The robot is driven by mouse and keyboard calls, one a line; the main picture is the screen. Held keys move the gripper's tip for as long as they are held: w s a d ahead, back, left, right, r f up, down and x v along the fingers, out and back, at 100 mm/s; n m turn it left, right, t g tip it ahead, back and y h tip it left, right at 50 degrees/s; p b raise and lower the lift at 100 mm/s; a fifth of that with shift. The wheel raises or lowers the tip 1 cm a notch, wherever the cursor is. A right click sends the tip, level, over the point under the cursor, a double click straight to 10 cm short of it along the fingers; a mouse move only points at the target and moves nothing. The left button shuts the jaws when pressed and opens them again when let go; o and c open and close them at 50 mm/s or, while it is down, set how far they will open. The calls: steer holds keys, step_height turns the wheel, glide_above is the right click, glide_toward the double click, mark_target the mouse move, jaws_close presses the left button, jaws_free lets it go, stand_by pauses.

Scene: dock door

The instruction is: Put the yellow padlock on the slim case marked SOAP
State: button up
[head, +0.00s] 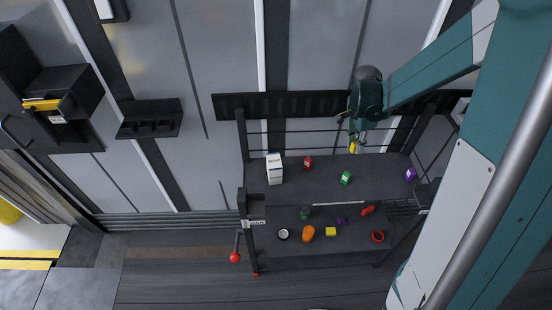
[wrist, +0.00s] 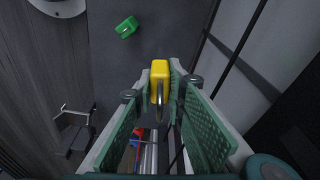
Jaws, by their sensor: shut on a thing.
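The yellow padlock (head: 353,147) is held between the fingers of my gripper (head: 356,139), above the right part of the upper shelf. In the wrist view its yellow body (wrist: 160,72) sticks out past the fingertips (wrist: 160,86), with the grey shackle between them. My gripper is shut on it, and the padlock appears clear of the shelf. An upright white box (head: 274,169) with dark print stands at the left of the upper shelf, well left of my gripper. I cannot read its print or make out the word SOAP anywhere.
The dark upper shelf (head: 318,187) also bears a small red item (head: 308,163), a green item (head: 345,177) and a purple item (head: 410,174). The lower shelf (head: 290,246) holds several small objects. A rail crosses behind the upper shelf. Bare shelf lies between the items.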

steer(key=a+r+n+p, duration=0.2)
steer(key=a+r, duration=0.1)
steer(key=a, duration=0.5)
steer(key=a+r+n+p, duration=0.2)
steer(key=a, duration=0.6)
step_height(320, 180, up, 5)
steer(key=n+p, duration=0.3)
glide_above(275, 160)
steer(key=shift+a+t+y, duration=0.15)
steer(key=shift+t+y, duration=0.15)
steer(key=shift+t, duration=0.1)
steer(key=shift+f, duration=0.1)
steer(key=shift+f, duration=2.85)
steer(key=shift+f+b, duration=0.35)
steer(key=shift+f, duration=1.75)
steer(key=shift+f, duration=0.15)
